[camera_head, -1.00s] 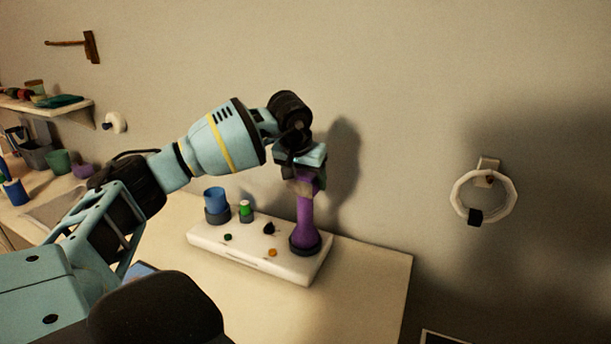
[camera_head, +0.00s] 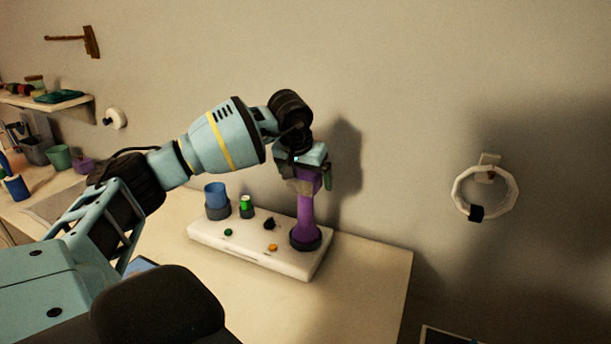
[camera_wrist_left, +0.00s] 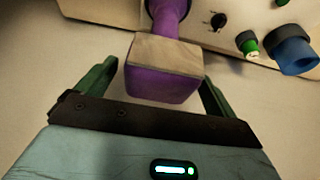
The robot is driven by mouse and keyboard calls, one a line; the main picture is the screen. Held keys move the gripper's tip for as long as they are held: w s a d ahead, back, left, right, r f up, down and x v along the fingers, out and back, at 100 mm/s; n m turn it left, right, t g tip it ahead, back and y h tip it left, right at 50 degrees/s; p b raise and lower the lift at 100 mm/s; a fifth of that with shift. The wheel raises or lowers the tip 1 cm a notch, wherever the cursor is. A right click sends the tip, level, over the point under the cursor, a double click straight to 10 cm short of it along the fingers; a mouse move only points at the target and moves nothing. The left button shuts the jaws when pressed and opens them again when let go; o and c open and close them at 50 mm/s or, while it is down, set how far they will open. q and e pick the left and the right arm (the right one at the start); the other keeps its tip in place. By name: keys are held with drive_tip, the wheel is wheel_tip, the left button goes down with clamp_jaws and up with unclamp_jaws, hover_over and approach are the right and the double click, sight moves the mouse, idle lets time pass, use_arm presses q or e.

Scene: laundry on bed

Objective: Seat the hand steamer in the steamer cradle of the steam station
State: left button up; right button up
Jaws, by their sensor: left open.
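The purple hand steamer (camera_head: 306,208) stands upright in the dark round cradle (camera_head: 305,240) at the right end of the white steam station (camera_head: 255,258). My left gripper (camera_head: 308,180) is at the top of the steamer, with its fingers open on either side of the head. In the left wrist view the steamer's head (camera_wrist_left: 162,82) lies between the two green fingers, with gaps beside it. The exact depth of the steamer's base in the cradle is hard to tell. My right gripper is not in view.
On the station are a blue cup (camera_head: 215,194) in a dark holder, a green-capped bottle (camera_head: 246,204) and small knobs. The table (camera_head: 370,275) is clear to the right. A white ring (camera_head: 484,194) hangs on the wall.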

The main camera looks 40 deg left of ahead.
use_arm(q)
drive_tip(key=v, duration=0.8)
drive_tip(key=shift+f, duration=0.1)
idle(0.6)
